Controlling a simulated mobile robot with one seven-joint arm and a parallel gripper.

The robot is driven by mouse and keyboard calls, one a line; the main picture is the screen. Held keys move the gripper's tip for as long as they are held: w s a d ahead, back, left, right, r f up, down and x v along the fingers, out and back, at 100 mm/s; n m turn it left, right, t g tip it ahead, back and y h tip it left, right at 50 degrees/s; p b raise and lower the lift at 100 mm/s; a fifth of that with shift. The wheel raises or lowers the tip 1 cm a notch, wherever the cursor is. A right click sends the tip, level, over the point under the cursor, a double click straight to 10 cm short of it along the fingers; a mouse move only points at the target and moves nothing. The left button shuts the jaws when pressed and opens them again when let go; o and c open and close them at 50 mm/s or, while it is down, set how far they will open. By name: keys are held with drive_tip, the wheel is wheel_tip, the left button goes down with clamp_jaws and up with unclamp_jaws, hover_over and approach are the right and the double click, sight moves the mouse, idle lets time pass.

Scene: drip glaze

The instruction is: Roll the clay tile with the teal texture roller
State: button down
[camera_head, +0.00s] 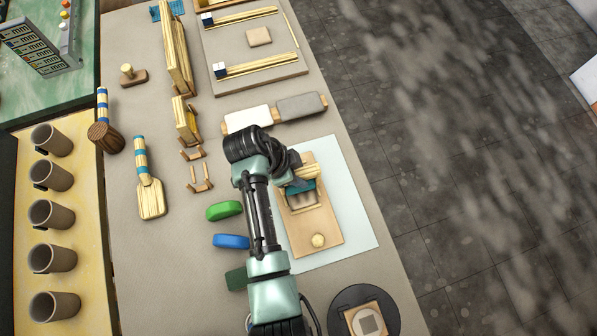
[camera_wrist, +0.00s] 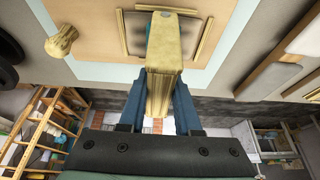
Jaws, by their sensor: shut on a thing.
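The teal texture roller (camera_head: 301,187) is held by its wooden handle in my gripper (camera_head: 298,176). In the wrist view the pale wooden handle (camera_wrist: 165,62) fills the space between the two blue fingers of my gripper (camera_wrist: 160,105), and a sliver of teal shows at its left side. The roller is over the far part of the clay tile (camera_head: 304,202), a grey-brown piece framed by wooden strips on a wooden board (camera_head: 323,228). The tile also shows in the wrist view (camera_wrist: 134,32), partly hidden by the handle. Contact between roller and tile cannot be told.
A round wooden knob (camera_head: 318,241) stands on the board's near end. A pale mat (camera_head: 352,205) lies beneath the board. Green (camera_head: 224,210) and blue (camera_head: 231,241) pieces lie left of my arm. A dark round disc (camera_head: 347,297) holds a small tile in front. The mat's right side is clear.

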drive_tip(key=shift+w+a+b, duration=0.3)
drive_tip(key=shift+w+b, duration=0.4)
drive_tip(key=shift+w, duration=0.25)
drive_tip(key=shift+w+a+b, duration=0.25)
drive_tip(key=shift+w+b, duration=0.4)
drive_tip(key=shift+w, duration=0.3)
drive_tip(key=s+p, duration=0.1)
drive_tip(key=s+r+p, duration=0.1)
drive_tip(key=p, duration=0.1)
drive_tip(key=s+d+r+p, duration=0.1)
drive_tip(key=p, duration=0.1)
drive_tip(key=shift+s+r, duration=0.2)
drive_tip(key=shift+s, duration=0.1)
drive_tip(key=shift+s+d, duration=0.1)
drive_tip(key=shift+s, duration=0.05)
drive_tip(key=shift+f, duration=0.15)
drive_tip(key=shift+f, duration=0.25)
drive_tip(key=shift+f+b, duration=0.9)
drive_tip(key=shift+r, duration=0.15)
